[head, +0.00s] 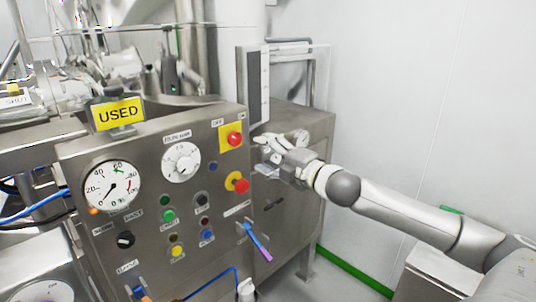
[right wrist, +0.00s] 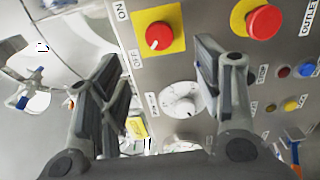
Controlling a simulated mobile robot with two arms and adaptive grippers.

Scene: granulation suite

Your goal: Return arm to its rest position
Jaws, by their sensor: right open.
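My right arm comes in from the right in the head view. My right gripper (head: 272,155) is at the right edge of the steel control panel (head: 142,241), beside the red ON/OFF knob (head: 234,139). In the right wrist view my right gripper (right wrist: 157,70) has its two fingers wide apart with nothing between them. The red knob on its yellow plate (right wrist: 159,36) shows beyond and between the fingers. A white dial (right wrist: 181,98) lies lower between them. My left gripper is in neither view.
The panel carries a pressure gauge (head: 112,187), a red button (head: 241,185) and several small coloured buttons. A yellow USED sign (head: 119,114) stands on top. A steel cabinet (head: 310,125) is behind the gripper. A white wall (head: 395,90) closes the right side.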

